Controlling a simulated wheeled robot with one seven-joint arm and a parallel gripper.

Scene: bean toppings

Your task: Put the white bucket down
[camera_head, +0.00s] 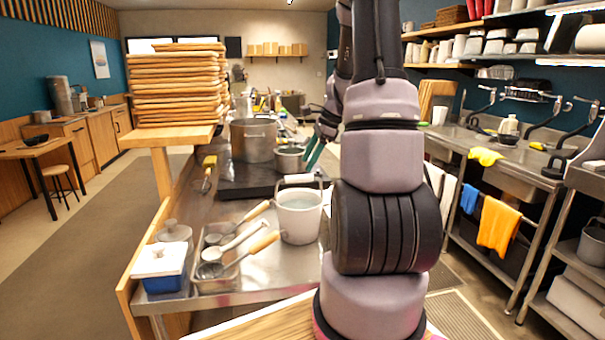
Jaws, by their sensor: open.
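The white bucket (299,218) stands upright on the steel counter (250,291), right of a tray of ladles. Its handle is raised, with a pale grip (299,179) at the top. My gripper (313,158) is partly hidden behind my own arm. Its teal fingers point down, above and slightly right of the bucket's handle. The gripper looks open and empty, apart from the handle. My arm covers the area right of the bucket.
A metal tray (216,283) with several ladles and a blue box with a white lid (160,268) stand left of the bucket. Behind are a large steel pot (253,139) and a smaller pot (290,159). Stacked wooden boards (178,88) rise at left.

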